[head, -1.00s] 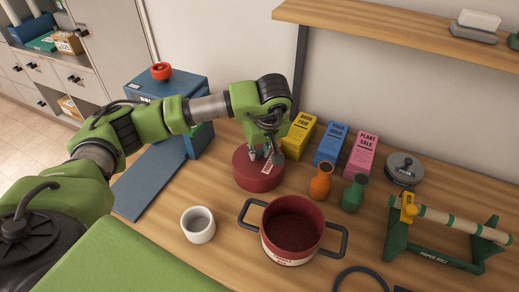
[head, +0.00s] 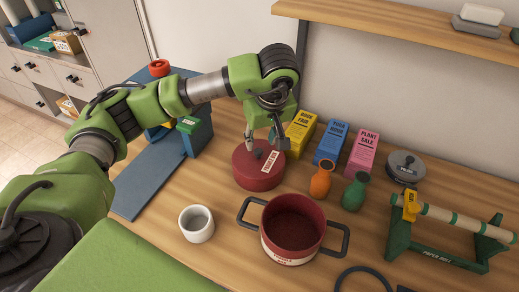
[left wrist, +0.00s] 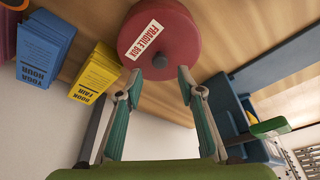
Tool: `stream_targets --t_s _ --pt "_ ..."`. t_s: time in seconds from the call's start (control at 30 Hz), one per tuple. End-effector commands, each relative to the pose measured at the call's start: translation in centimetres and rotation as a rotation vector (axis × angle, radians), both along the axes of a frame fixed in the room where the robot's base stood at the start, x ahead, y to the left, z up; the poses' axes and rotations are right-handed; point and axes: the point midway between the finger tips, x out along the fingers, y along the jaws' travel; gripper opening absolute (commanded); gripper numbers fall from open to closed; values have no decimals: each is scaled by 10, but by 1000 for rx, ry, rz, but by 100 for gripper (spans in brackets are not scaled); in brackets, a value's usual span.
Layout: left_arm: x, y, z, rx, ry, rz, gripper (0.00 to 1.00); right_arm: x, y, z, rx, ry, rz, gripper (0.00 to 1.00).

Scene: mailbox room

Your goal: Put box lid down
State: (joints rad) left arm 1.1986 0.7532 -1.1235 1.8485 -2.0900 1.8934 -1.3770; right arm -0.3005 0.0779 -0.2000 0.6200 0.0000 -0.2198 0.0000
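The top lies level; I cannot make out a seam between lid and box. In the left wrist view the red top (left wrist: 175,35) fills the upper middle, with its knob (left wrist: 160,60) just beyond my fingertips. My left gripper (head: 266,138) is open and empty above the box; in the left wrist view its fingers (left wrist: 160,75) are spread apart. My right gripper is not in view.
A red two-handled pot (head: 293,228) and a white cup (head: 197,224) stand in front. A blue box-like stand (head: 150,182) is at left.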

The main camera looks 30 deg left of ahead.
Motion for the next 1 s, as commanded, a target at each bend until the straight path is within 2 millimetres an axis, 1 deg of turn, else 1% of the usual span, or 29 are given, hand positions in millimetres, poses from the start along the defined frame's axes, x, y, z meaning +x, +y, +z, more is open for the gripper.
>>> stream_targets --t_s 0.03,0.2,0.3,0.47,0.93,1.0 --pt "-1 -4 10 -1 -6 -3 35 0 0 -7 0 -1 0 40" --pt "-8 -10 42 0 -4 -1 35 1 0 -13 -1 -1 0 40" --pt "-10 -13 53 0 -1 -1 35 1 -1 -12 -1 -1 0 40" --pt "-12 -14 60 -1 1 0 35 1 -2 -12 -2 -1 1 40" --pt "-12 -15 60 0 2 -1 35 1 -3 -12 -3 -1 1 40" --pt "-12 -14 64 0 1 0 35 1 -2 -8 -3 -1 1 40"
